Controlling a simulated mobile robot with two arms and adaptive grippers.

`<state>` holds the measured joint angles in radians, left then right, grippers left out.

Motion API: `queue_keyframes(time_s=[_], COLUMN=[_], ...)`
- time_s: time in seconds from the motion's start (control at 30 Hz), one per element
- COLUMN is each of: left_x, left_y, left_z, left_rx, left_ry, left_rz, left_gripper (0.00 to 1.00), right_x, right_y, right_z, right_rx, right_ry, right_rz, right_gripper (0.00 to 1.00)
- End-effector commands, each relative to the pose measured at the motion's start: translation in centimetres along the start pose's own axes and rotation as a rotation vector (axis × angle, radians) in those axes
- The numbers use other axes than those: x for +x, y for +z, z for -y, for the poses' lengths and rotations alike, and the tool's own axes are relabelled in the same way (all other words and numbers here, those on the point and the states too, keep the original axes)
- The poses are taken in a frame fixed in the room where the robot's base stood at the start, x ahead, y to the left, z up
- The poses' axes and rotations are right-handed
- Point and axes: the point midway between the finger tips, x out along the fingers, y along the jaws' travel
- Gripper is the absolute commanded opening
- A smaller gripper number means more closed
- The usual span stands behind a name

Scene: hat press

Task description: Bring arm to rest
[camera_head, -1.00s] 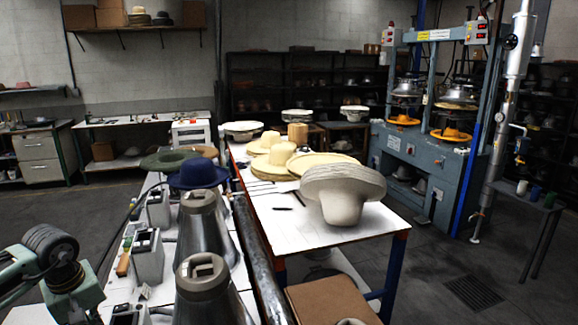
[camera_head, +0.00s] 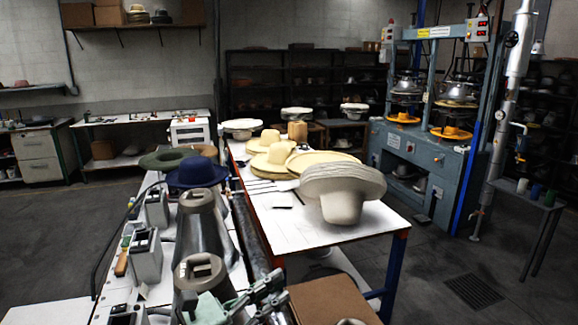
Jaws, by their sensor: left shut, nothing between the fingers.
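My left gripper (camera_head: 268,290) is at the bottom middle of the head view, with a pale green wrist behind it. It is shut and empty. It is in front of the nearer steel cone-shaped machine (camera_head: 200,270) and beside the front edge of the white table, and it overlaps the cone's lower part in the picture. I cannot tell whether it touches anything. My right gripper is not in view.
A white table (camera_head: 330,232) holds stacked pale hats (camera_head: 342,190) and straw hats (camera_head: 275,157). A cardboard box (camera_head: 330,302) is just right of my gripper. A blue hat (camera_head: 193,173) lies behind the cones. A blue-grey press (camera_head: 415,160) stands at the right. Floor is clear at left.

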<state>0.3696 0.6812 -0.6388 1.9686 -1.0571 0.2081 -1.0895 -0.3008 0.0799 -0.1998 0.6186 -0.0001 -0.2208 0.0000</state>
Motion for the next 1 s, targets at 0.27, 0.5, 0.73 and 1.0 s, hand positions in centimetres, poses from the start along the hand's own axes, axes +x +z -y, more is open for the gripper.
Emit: queue_keyframes(time_s=[0.27,0.5,0.73,1.0], left_x=[-9.2,-21.8,-28.8,-33.6], left_y=[-1.6,-14.1,-21.2,-24.9], left_z=[-7.9,-6.9,-0.5,6.9], left_rx=[-1.172,-1.932,-2.251,2.107], left_ry=[0.592,1.158,1.557,-1.684], left_rz=[0.545,0.924,1.144,-1.154], left_gripper=[0.0,0.0,0.0,0.0], right_x=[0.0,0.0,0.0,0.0], right_y=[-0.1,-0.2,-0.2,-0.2], right_z=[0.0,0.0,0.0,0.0], right_rx=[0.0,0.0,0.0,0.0], right_ry=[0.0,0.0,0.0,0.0], right_rz=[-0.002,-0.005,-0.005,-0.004], right_gripper=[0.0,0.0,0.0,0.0])
